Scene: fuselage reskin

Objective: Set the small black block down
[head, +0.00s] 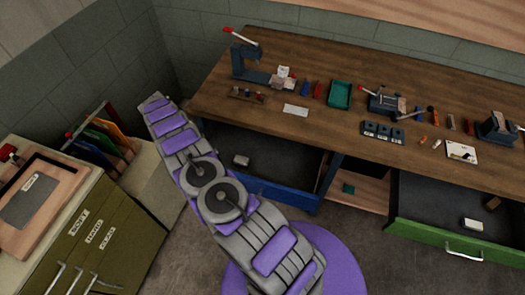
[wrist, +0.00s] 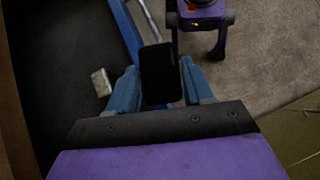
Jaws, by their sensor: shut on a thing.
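The small black block (wrist: 160,74) is between the two blue fingers of my gripper (wrist: 160,82) in the wrist view. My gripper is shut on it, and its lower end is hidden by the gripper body. Behind the block are the blue drawer's edge (wrist: 122,28) and grey floor; the block is held up near that edge. In the head view my arm reaches up and left, and I cannot make out the gripper or the block there.
The open blue drawer (head: 261,189) under the workbench (head: 330,62) holds a pale block (head: 241,160), also in the wrist view (wrist: 102,83). The green drawer (head: 445,238) is open at right. An olive cabinet (head: 95,235) stands at left.

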